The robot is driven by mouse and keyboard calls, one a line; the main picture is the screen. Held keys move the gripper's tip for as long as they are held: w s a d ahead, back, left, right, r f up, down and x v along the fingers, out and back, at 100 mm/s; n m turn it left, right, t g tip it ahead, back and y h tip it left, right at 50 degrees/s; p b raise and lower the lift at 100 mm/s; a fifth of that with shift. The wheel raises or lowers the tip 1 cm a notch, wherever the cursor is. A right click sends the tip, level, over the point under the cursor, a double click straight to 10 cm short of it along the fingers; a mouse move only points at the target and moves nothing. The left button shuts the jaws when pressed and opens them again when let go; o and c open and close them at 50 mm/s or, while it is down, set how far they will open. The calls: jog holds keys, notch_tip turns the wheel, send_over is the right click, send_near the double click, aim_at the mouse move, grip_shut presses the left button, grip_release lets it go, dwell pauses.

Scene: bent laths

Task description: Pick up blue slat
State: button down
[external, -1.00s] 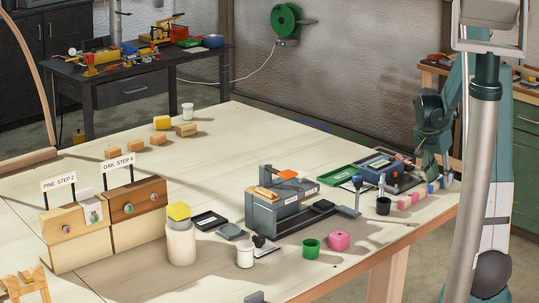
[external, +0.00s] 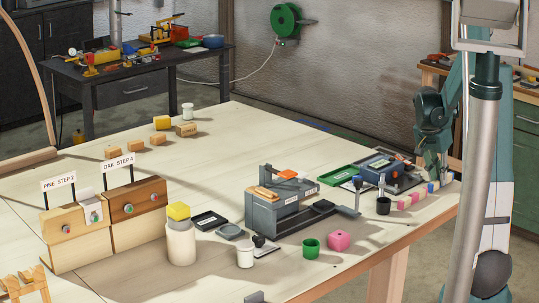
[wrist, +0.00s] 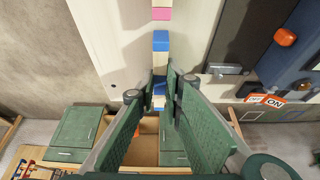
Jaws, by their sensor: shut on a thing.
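My gripper (wrist: 160,88) is shut on a blue slat (wrist: 158,100) in the wrist view, with one finger on each side of it. The slat shows blue with a paler, wood-coloured part and is partly hidden by the fingers. It is the piece nearest me in a row. A second blue piece (wrist: 161,40) lies just ahead of it, and a pink piece (wrist: 161,14) lies beyond. In the external view my gripper (external: 441,176) is low at the right end of the pink and blue row (external: 414,199), and the held slat is hard to make out there.
The row lies near the table's right edge. A dark device with an OFF/ON label (wrist: 266,99) stands right of my gripper in the wrist view.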

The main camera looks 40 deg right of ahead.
notch_tip(320, 180, up, 10)
jog(key=p, duration=0.2)
jog(key=shift+f, duration=0.15)
